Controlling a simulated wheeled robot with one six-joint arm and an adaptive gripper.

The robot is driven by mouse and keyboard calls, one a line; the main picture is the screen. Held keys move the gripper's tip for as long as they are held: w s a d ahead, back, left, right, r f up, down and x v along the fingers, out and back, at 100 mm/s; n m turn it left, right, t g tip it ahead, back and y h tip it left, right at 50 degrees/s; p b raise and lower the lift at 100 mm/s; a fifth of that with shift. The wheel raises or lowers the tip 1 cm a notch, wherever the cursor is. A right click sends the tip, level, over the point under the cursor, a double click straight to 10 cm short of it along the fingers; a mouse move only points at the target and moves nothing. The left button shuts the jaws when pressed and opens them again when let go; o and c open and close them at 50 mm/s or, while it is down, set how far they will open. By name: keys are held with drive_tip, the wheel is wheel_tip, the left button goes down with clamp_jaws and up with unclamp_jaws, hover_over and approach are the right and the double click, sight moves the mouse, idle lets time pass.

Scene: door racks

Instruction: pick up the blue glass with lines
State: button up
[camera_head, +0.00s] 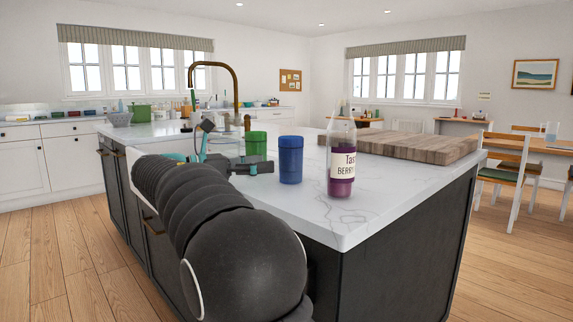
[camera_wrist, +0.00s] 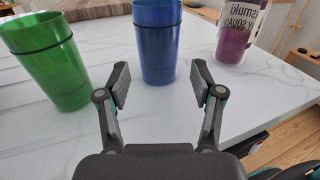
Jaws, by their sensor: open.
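The blue glass (camera_head: 291,160) stands upright on the white marble island top, between a green glass and a bottle. In the wrist view the blue glass (camera_wrist: 157,42) is straight ahead, with a dark line around it; its top is cut off by the frame. My gripper (camera_wrist: 160,82) is open. Its fingertips are on either side of the lower part of the blue glass in the picture, and no contact shows. In the head view my gripper (camera_head: 262,167) is beside the glass, on its left.
The green glass (camera_wrist: 45,62) stands left of the blue one. The purple-filled bottle (camera_head: 341,165) stands to its right, close to the counter (camera_head: 330,222) edge. A wooden board (camera_head: 405,145) lies behind. A brass tap (camera_head: 237,88) rises at the back left.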

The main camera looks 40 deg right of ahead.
sight(301, 157)
drive_tip(key=x, duration=1)
drive_tip(key=shift+d, duration=0.3)
clamp_jaws()
drive_tip(key=shift+r, duration=0.25)
